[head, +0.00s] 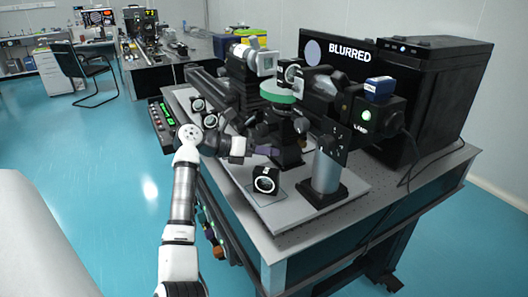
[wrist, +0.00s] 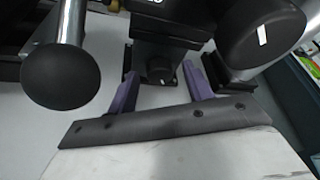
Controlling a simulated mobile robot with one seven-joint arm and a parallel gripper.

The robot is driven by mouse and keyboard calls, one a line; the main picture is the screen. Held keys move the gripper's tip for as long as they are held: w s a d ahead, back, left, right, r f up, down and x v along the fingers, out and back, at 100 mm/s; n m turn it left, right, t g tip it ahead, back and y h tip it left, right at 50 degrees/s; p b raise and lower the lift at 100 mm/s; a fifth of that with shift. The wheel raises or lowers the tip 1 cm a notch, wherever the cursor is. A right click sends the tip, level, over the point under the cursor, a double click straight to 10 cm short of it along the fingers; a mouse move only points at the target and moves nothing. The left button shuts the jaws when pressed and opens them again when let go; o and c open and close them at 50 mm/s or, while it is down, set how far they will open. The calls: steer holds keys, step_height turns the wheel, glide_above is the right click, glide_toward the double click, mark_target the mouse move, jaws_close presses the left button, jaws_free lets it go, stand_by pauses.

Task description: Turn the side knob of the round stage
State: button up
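The round stage (head: 282,93) has a green disc top and stands on a dark mount in the middle of the optical table in the head view. My gripper (head: 268,151) is low in front of this mount, its purple fingers pointing at it. In the wrist view my gripper (wrist: 162,76) is open, with one purple finger at each side. A small dark knob (wrist: 160,70) on a black block appears between the fingertips, with gaps on both sides. I cannot tell how deep it sits between them. The knob is not clear in the head view.
A large black round knob (wrist: 60,75) stands left of my gripper and a bulky dark rounded part (wrist: 262,42) right, both close. A small black cube mount (head: 266,181) and a silver post (head: 326,172) stand nearby on the table. A black box (head: 428,90) is behind.

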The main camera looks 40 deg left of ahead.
steer(key=b+v, duration=0.3)
steer(key=v, duration=1)
steer(key=shift+s+a, duration=0.2)
steer(key=shift+s, duration=0.15)
steer(key=shift+c, duration=0.2)
